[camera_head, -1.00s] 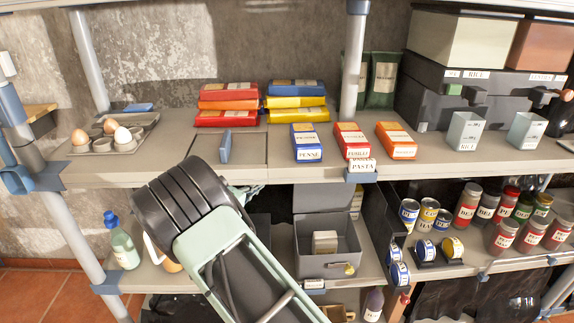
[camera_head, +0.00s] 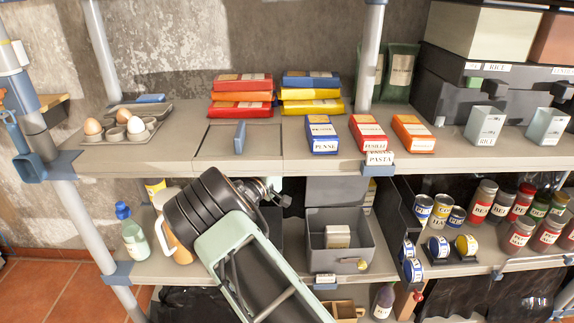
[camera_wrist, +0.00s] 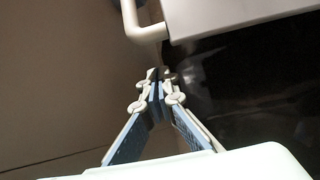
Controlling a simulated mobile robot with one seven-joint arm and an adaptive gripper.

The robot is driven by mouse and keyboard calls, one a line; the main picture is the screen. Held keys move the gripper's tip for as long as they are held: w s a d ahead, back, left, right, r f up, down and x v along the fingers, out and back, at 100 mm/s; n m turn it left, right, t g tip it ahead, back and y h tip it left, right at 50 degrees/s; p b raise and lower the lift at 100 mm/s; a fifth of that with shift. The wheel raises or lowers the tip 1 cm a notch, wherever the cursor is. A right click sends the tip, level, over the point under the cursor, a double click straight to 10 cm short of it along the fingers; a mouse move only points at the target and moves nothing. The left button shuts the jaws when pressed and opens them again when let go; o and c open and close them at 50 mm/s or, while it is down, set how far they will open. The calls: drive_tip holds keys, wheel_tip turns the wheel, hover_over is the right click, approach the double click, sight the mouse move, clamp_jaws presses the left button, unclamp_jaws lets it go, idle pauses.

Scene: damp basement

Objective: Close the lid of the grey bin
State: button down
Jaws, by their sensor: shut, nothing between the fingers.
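The grey bin (camera_head: 314,240) stands on the lower shelf, open at the top, with a pale block inside and a small yellowish catch on its front. Its grey lid (camera_head: 335,191) stands raised at the back of the bin. My gripper (camera_head: 285,198) is just left of the raised lid, below the upper shelf, partly hidden by my wrist; I cannot tell whether it touches the lid. In the wrist view my gripper (camera_wrist: 158,76) has its fingertips together with nothing between them. The bin cannot be made out for certain there.
The upper shelf (camera_head: 180,156) overhangs the space around my gripper. A spray bottle (camera_head: 133,235) stands left on the lower shelf. A dark divider (camera_head: 393,215) and cans (camera_head: 423,208) stand right of the bin. A label (camera_head: 325,279) is on the shelf edge below it.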

drive_tip(key=shift+s+d+f, duration=0.1)
drive_tip(key=shift+s+d, duration=0.1)
drive_tip(key=shift+s, duration=0.35)
drive_tip(key=shift+s+d+f, duration=0.1)
drive_tip(key=shift+s+d, duration=0.15)
drive_tip(key=shift+s, duration=0.35)
drive_tip(key=shift+s+d+f, duration=0.1)
drive_tip(key=shift+s+d, duration=0.1)
drive_tip(key=shift+s, duration=0.35)
drive_tip(key=shift+f+b, duration=0.1)
drive_tip(key=shift+b, duration=0.25)
